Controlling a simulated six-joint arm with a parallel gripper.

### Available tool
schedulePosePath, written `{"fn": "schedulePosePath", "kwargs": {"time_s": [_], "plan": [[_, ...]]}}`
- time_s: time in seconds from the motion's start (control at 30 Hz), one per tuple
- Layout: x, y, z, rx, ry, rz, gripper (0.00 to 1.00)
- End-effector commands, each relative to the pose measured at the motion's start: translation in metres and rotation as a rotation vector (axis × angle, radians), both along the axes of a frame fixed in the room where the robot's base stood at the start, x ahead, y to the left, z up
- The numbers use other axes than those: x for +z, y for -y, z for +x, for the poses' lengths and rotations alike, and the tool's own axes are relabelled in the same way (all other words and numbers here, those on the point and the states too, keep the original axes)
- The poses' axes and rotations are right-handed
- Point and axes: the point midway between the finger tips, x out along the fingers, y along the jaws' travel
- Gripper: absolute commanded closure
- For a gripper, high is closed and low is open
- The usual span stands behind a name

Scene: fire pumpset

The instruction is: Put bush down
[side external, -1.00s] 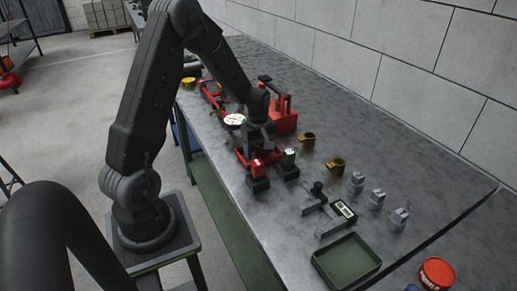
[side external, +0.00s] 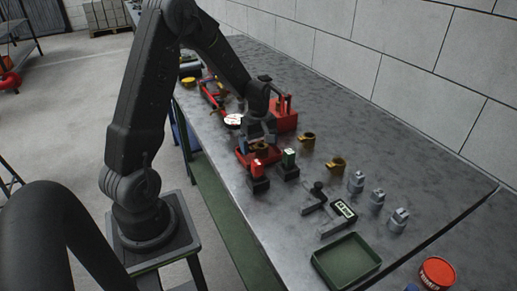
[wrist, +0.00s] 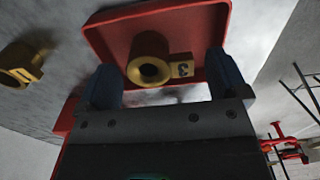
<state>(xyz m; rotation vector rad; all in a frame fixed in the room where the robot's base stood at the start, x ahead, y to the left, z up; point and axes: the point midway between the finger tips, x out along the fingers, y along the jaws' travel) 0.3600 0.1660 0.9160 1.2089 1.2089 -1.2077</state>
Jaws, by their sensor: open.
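A brass-coloured bush (wrist: 150,42) with a side tab marked 3 sits in a shallow red tray (wrist: 105,38) in the wrist view. In the side view the bush (side external: 261,147) shows in the red tray (side external: 243,157), just below my gripper (side external: 262,137). My gripper (wrist: 164,80) is open, with its blue fingertips apart on either side of the bush and a visible gap to each. The fingers are small and partly hidden in the side view.
Two more brass bushes (side external: 307,139) (side external: 336,164) stand on the bench to the right. Red (side external: 258,172) and green (side external: 289,160) blocks stand close in front of the tray. A red machine (side external: 284,115) stands behind it. A green tray (side external: 346,262) lies near the front.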

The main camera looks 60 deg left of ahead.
Motion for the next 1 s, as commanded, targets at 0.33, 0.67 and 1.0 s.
{"fn": "schedulePosePath", "kwargs": {"time_s": [0.33, 0.67, 1.0], "plan": [[0.073, 0.0, 0.0, 0.0, 0.004, 0.002, 0.08], [0.108, 0.009, -0.001, -0.047, 0.015, 0.008, 0.08], [0.187, 0.129, -0.056, -0.751, 0.198, 0.153, 0.08]]}}
